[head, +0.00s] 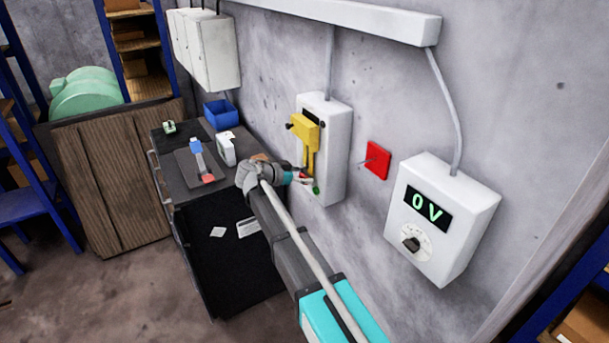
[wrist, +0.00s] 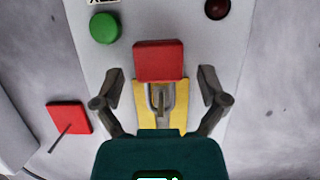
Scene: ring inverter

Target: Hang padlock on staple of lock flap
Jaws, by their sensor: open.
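The red padlock (wrist: 158,60) is in the wrist view, with its grey shackle (wrist: 153,97) against the yellow lock flap (wrist: 178,108). The shackle appears to pass around the small staple (wrist: 161,103) on the flap; whether it is fully through is hard to tell. My gripper (wrist: 160,74) is open, one finger on each side of the padlock, with gaps between fingers and padlock. In the head view the yellow flap (head: 309,158) hangs on the front of a white wall box (head: 334,145). My gripper (head: 300,178) is at its lower part and largely hides the padlock.
A red wall plate with a pin (head: 377,160) is right of the box. A white unit reading 0V (head: 440,218) is further right. A dark bench (head: 172,172) with a blue bin (head: 221,113) and small items stands left. Green and dark red round parts flank the padlock.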

